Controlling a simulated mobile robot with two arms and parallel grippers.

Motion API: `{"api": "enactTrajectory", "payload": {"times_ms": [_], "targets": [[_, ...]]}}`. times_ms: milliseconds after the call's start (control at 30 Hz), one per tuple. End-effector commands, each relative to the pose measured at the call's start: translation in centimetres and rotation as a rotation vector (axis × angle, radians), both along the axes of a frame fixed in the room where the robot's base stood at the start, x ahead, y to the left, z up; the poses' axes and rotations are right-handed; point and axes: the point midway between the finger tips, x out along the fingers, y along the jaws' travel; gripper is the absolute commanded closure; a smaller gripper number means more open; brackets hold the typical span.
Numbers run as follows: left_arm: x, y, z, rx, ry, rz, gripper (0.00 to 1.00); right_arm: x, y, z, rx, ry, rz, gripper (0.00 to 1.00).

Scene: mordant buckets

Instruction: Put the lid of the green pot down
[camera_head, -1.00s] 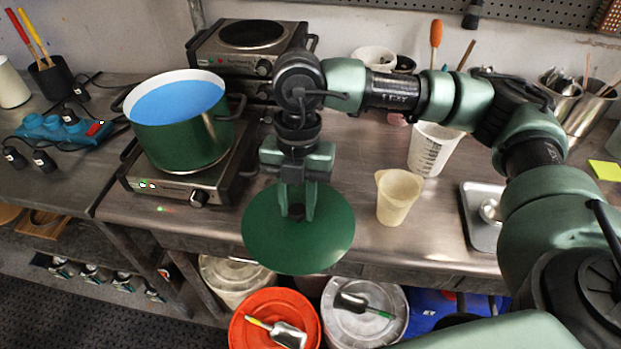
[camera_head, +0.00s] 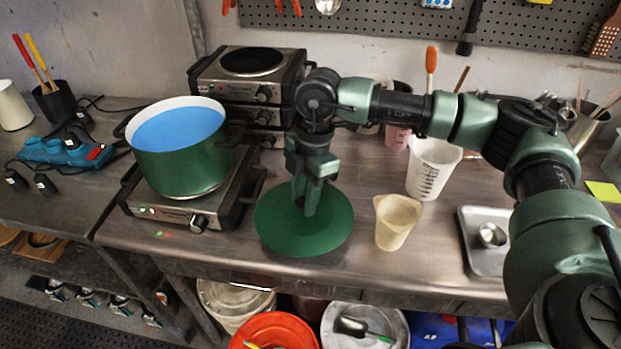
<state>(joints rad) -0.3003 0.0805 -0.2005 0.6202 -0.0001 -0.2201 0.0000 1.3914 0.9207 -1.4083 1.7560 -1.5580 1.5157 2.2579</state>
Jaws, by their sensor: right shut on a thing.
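The green pot (camera_head: 188,165) stands without its lid on the hot plate (camera_head: 200,217) at the left of the steel counter, with blue liquid inside. Its round green lid (camera_head: 325,235) is to the right of the hot plate, level over the counter. I cannot tell whether its underside touches the counter. My right gripper (camera_head: 310,208) points down and is shut on the lid's knob, which the fingers mostly hide. My left gripper is not in view.
A cream beaker (camera_head: 396,222) stands close to the right of the lid. A white measuring bucket (camera_head: 432,168) and a metal tray (camera_head: 478,255) are further right. Stacked hot plates (camera_head: 250,75) stand behind.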

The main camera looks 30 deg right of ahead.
Motion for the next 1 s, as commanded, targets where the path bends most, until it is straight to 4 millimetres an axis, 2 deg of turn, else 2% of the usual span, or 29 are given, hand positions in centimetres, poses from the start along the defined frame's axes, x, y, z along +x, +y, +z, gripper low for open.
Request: {"api": "enactTrajectory", "payload": {"times_ms": [100,333,467,733,1000], "targets": [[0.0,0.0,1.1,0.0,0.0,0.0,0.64,2.7,-1.9,0.4,0.001,-0.001,-0.005,1.0],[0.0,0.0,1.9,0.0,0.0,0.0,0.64,5.9,-4.3,0.2,0.001,-0.001,0.001,1.0],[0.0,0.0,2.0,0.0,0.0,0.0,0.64,6.5,-4.8,0.0,0.0,-0.001,0.002,1.0],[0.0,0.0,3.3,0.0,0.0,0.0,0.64,6.5,-4.9,-3.1,0.001,0.001,0.002,1.0],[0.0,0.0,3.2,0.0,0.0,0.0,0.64,6.5,-4.9,-3.5,0.001,-0.002,0.002,1.0]]}}
